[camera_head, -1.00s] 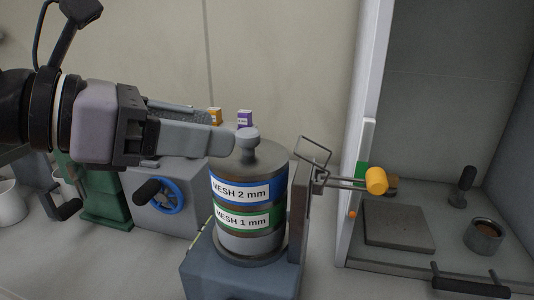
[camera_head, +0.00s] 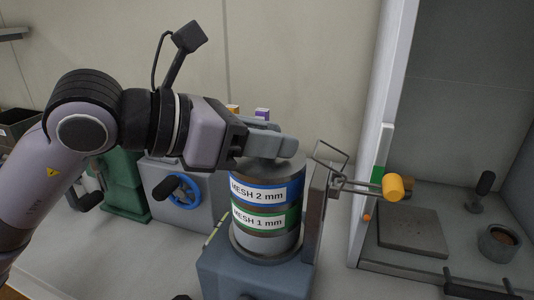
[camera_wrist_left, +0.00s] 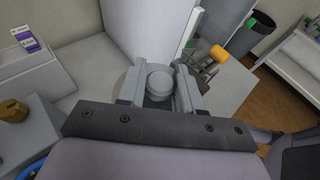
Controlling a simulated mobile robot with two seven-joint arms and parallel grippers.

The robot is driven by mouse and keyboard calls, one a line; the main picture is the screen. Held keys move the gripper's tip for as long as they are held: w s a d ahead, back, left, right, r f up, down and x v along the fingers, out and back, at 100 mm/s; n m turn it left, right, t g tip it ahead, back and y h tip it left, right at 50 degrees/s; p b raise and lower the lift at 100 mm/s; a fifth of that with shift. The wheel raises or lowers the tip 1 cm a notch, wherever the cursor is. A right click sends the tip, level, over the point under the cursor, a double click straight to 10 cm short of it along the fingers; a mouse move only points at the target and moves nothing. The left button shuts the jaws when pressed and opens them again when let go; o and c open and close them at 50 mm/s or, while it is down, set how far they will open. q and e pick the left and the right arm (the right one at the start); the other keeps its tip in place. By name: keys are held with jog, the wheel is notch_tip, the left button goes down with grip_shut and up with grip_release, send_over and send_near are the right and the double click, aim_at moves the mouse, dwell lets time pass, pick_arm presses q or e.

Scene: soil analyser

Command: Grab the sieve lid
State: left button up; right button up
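The grey sieve lid (camera_head: 265,170) sits on top of the sieve stack, above the blue-banded "MESH 2 mm" sieve (camera_head: 292,190) and the green-banded "MESH 1 mm" sieve (camera_head: 288,220). My left gripper (camera_head: 285,147) is at the lid, its fingers hiding the knob in the head view. In the left wrist view, the lid's round knob (camera_wrist_left: 158,82) lies between the two spread fingers of the left gripper (camera_wrist_left: 158,90), with a gap visible on each side. The right gripper is not in view.
A clamp with an orange-yellow knob (camera_head: 393,187) stands close to the right of the stack. A white cabinet (camera_head: 378,130) with a dark cup (camera_head: 498,242) inside is further right. A grey box with a blue handwheel (camera_head: 183,192) is behind left.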

pick_arm(q)
grip_shut()
